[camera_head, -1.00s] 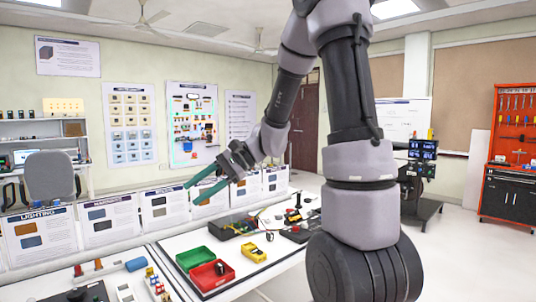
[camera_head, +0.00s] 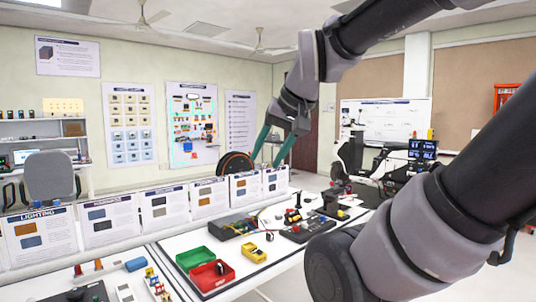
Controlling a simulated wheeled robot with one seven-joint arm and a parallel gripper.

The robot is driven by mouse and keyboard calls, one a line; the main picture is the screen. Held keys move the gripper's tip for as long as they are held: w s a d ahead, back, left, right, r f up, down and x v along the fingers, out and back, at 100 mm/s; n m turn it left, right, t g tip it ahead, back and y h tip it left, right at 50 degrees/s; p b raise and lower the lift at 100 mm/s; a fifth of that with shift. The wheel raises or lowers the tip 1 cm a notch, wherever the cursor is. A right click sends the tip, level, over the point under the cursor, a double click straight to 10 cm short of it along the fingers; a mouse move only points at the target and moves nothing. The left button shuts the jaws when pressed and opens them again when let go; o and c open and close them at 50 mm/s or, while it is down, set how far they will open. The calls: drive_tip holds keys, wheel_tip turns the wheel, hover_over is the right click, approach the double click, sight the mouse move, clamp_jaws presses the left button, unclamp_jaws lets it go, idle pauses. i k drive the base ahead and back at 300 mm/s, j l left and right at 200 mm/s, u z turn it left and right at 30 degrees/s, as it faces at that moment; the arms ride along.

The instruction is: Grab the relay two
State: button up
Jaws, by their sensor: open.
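My gripper (camera_head: 265,163) is open and empty, its two green fingers pointing down above the back part of the white worktable (camera_head: 200,238). No part on the table can be told for certain as relay two at this size. A small dark part lies in the red tray (camera_head: 210,272). A yellow part (camera_head: 252,252) lies to the right of the trays. Several small dark and red parts (camera_head: 293,216) stand further back on the table, below and right of my gripper, apart from it.
A green tray (camera_head: 193,257) adjoins the red one. A black box (camera_head: 232,226) and a dark board (camera_head: 303,232) lie behind. Upright label panels (camera_head: 160,209) line the table's back edge. My arm hides the lower right.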

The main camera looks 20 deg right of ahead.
sight(269, 236)
drive_tip(key=i+l+u, duration=0.1)
drive_tip(key=l, duration=0.25)
drive_tip(key=i+l, duration=0.25)
drive_tip(key=i+l+u, duration=0.15)
drive_tip(key=l, duration=0.35)
drive_tip(key=i+l, duration=0.1)
drive_tip(key=l, duration=0.25)
drive_tip(key=i+l+u, duration=0.15)
drive_tip(key=l, duration=0.25)
drive_tip(key=i+l, duration=0.15)
drive_tip(key=l, duration=0.25)
drive_tip(key=i+l+u, duration=0.15)
drive_tip(key=l, duration=0.6)
drive_tip(key=i+u, duration=0.05)
